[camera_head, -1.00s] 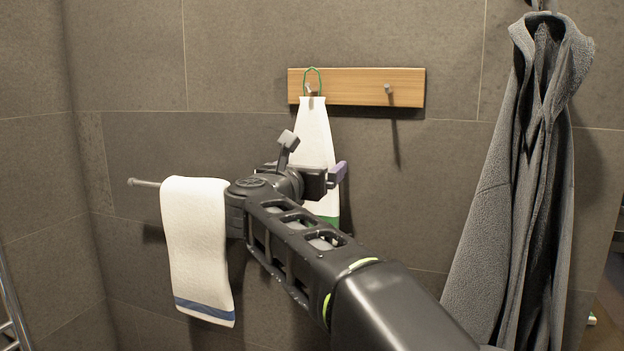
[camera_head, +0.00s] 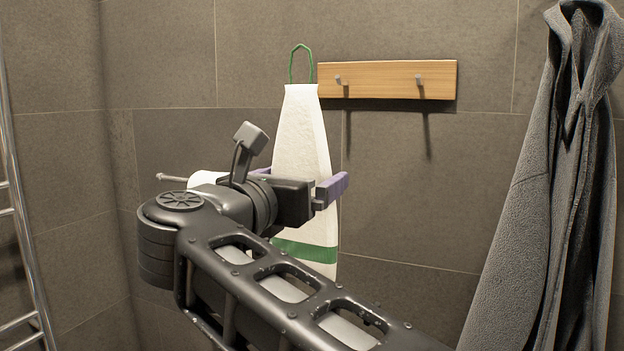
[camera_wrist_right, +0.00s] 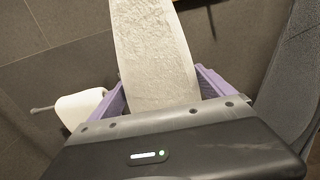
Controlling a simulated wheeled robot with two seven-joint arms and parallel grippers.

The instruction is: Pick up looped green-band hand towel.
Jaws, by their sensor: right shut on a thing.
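The looped green-band hand towel (camera_head: 301,135) is white with a green band near its lower edge and a green loop at its top. Its loop is off the peg, and the towel hangs upright in front of the wall, left of the wooden peg board (camera_head: 385,80). My right gripper (camera_head: 300,181) is shut on the towel's middle, with purple fingers on either side of it. The towel also shows between the fingers in the right wrist view (camera_wrist_right: 152,50). My left gripper is not in view.
A grey robe (camera_head: 545,190) hangs at right. A chrome rack (camera_head: 15,190) stands at the far left. Two pegs on the board are bare.

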